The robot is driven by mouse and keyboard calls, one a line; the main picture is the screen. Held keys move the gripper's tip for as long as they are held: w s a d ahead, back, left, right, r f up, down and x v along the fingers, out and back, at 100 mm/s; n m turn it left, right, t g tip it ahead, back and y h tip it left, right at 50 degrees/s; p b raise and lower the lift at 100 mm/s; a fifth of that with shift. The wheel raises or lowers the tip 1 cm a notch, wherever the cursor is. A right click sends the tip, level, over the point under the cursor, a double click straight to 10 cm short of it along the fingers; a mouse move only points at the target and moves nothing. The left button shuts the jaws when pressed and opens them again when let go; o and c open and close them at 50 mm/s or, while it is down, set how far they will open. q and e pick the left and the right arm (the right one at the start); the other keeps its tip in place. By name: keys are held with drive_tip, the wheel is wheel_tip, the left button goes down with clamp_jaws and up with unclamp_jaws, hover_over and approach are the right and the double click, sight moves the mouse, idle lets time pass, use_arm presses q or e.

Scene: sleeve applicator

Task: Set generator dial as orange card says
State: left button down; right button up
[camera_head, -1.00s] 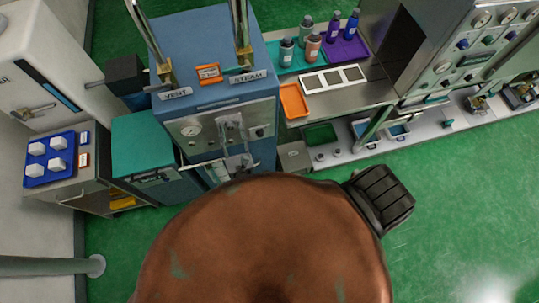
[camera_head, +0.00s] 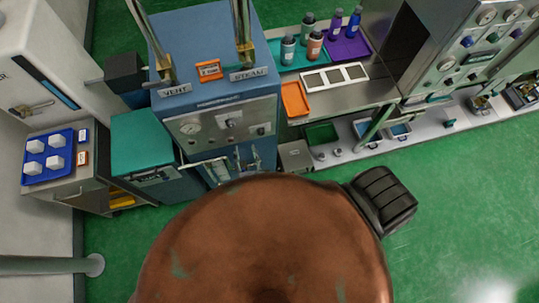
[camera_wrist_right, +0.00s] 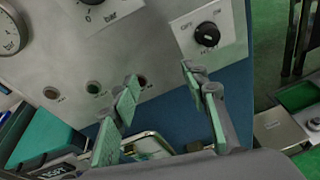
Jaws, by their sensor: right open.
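The blue generator (camera_head: 205,45) stands left of centre with a grey control panel (camera_head: 205,138). The dark dial (camera_head: 230,122) is mid-panel; in the right wrist view only the lower part of this dial (camera_wrist_right: 92,2) shows at the top edge, above "0" and "bar". The orange card (camera_head: 209,70) stands on the generator top; its writing is too small to read. My right gripper (camera_head: 245,157) is at the lower panel, below the dial. In the wrist view the right gripper (camera_wrist_right: 158,78) is open and empty, with green pads. My left gripper is not in view.
A round gauge (camera_wrist_right: 10,30) and an off/on knob (camera_wrist_right: 207,34) flank the dial. Brass VENT (camera_head: 165,72) and STEAM (camera_head: 245,52) levers rise from the generator top. A teal box (camera_head: 145,140) stands to the left. A bench with bottles and trays is at right.

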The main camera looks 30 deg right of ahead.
drive_tip(key=s+d+f+m+g, duration=0.2)
drive_tip(key=d+f+m+g, duration=0.1)
drive_tip(key=f, duration=0.7)
drive_tip(key=s+d+f+m+g, duration=0.2)
drive_tip(key=d+f, duration=0.3)
drive_tip(key=f, duration=0.6)
drive_tip(key=shift+s+d+f+m+g+y+b, duration=0.3)
drive_tip(key=shift+s+m+g+b, duration=0.2)
drive_tip(key=shift+m, duration=0.2)
drive_tip(key=s+d+f+m+g+y+b, duration=0.1)
drive_tip(key=s+d+f+m+g, duration=0.2)
drive_tip(key=s+f+m, duration=0.35)
drive_tip(key=s+d+f+m+g+y, duration=0.1)
drive_tip(key=s+d+f+m+g, duration=0.2)
drive_tip(key=s+f, duration=0.65)
drive_tip(key=s+d+f+m, duration=0.1)
drive_tip(key=s+f+m, duration=0.2)
drive_tip(key=s, duration=0.3)
drive_tip(key=s+d+f+m+g+y, duration=0.1)
drive_tip(key=s+f+m, duration=0.3)
drive_tip(key=s, duration=0.3)
drive_tip(key=s+d+f+m+b, duration=0.1)
drive_tip(key=s+f+m, duration=0.2)
drive_tip(key=s+m, duration=0.3)
drive_tip(key=shift+s+d+f+y, duration=0.25)
drive_tip(key=shift+d+f+y, duration=0.05)
drive_tip(key=shift+d+y, duration=0.1)
